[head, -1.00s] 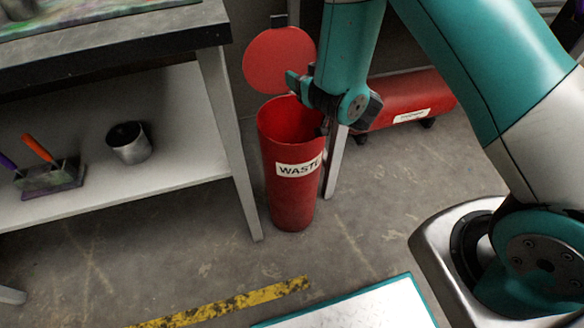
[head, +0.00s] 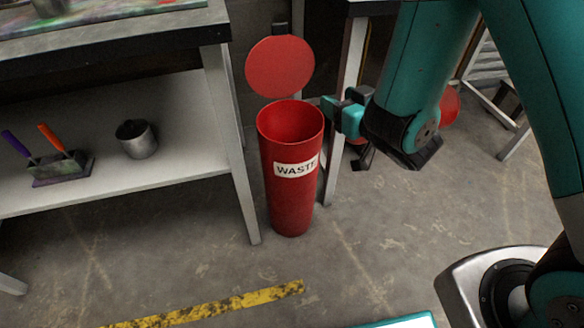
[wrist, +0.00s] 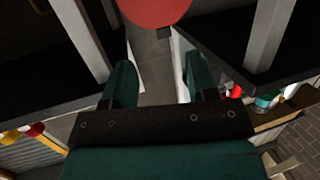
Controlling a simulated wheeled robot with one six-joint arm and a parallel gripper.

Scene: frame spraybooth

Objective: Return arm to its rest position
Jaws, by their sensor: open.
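My gripper (head: 340,113) is in the head view, just right of the rim of the red waste bin (head: 290,190). In the wrist view its two teal fingers (wrist: 160,78) are spread apart with nothing between them. My arm comes down from the upper right, and its wrist hangs in front of a table leg. The bin stands upright on the floor with its round red lid (head: 280,66) raised behind it. The lid also shows at the top of the wrist view (wrist: 150,8). The bottom of the bin's inside is hidden.
A workbench (head: 120,42) with a lower shelf (head: 165,175) stands left of the bin. The shelf holds a metal cup (head: 136,139) and a small holder (head: 62,170) with purple and orange handles. A white table leg (head: 345,95) stands behind my gripper.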

